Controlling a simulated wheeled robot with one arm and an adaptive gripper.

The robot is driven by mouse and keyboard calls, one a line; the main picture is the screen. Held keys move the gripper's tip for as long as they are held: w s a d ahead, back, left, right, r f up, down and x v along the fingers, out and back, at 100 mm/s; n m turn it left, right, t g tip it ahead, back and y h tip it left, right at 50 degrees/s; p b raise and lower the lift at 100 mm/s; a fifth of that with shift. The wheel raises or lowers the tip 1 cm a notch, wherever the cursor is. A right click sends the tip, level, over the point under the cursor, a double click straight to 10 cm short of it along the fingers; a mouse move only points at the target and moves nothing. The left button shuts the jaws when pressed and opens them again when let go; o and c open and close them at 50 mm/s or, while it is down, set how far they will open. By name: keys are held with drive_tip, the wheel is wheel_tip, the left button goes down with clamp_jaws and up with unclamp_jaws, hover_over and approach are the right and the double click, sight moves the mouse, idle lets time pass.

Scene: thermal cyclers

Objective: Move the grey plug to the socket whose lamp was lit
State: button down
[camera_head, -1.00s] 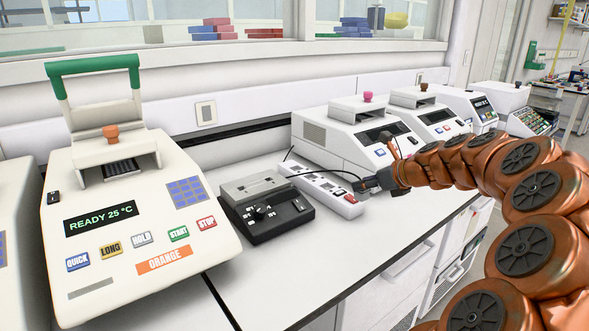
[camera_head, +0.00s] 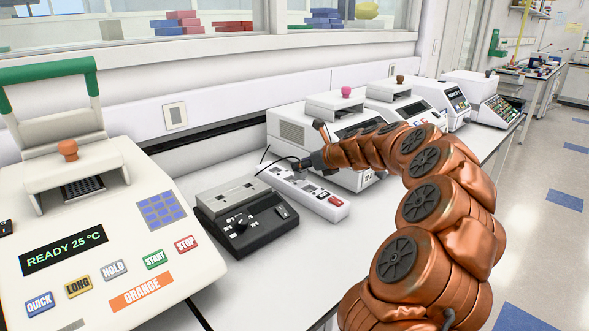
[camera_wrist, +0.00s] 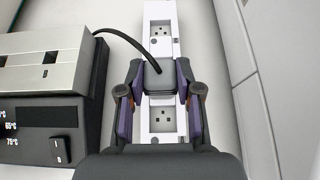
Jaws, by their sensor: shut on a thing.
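My gripper (camera_wrist: 160,76) is shut on the grey plug (camera_wrist: 158,82), seen in the wrist view with its black cable running off to the upper left. The plug is over the white socket strip (camera_wrist: 172,48), between one uncovered socket (camera_wrist: 161,28) above and another (camera_wrist: 163,119) below. I cannot tell whether the plug is seated or just above the strip. In the head view my gripper (camera_head: 305,163) is at the middle to far part of the strip (camera_head: 318,197), hiding the plug. No lit lamp can be made out on the strip.
A black and grey device (camera_head: 245,215) stands close to the strip's left. The ORANGE cycler (camera_head: 120,240) is at the left, its display reading READY 25 °C. More cyclers (camera_head: 300,128) stand behind the strip. Bare bench (camera_head: 290,265) lies in front.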

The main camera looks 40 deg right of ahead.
drive_tip(key=w, duration=0.4)
drive_tip(key=shift+w+a+f, duration=0.1)
drive_tip(key=shift+a+f, duration=0.15)
drive_tip(key=shift+f, duration=1.7)
drive_tip(key=c, duration=0.8)
unclamp_jaws()
drive_tip(key=v, duration=1.2)
drive_tip(key=shift+b, duration=0.3)
